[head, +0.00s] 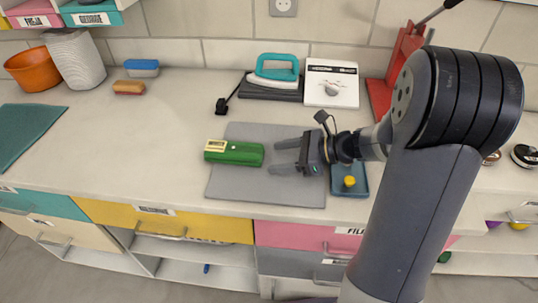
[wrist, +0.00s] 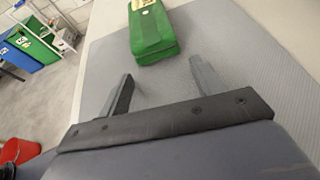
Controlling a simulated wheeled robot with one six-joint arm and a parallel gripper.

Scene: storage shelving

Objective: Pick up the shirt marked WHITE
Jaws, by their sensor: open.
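A green folded bundle (head: 234,153) with a pale label on its upper left lies on the grey mat (head: 240,188); it may be the shirt, but the label's word is too small to read surely. It also shows in the wrist view (wrist: 153,36), just beyond the fingertips. My gripper (head: 274,157) is open and empty, low over the mat just right of the bundle, with its fingers pointing at it. In the wrist view my gripper (wrist: 161,70) has its two fingers spread apart, with bare mat between them and the bundle beyond.
A blue tray (head: 350,190) with a yellow knob-like thing sits right of my gripper. A teal iron (head: 274,72), a white box (head: 332,83) and a red press (head: 385,95) stand behind. Labelled drawers (head: 160,220) lie below.

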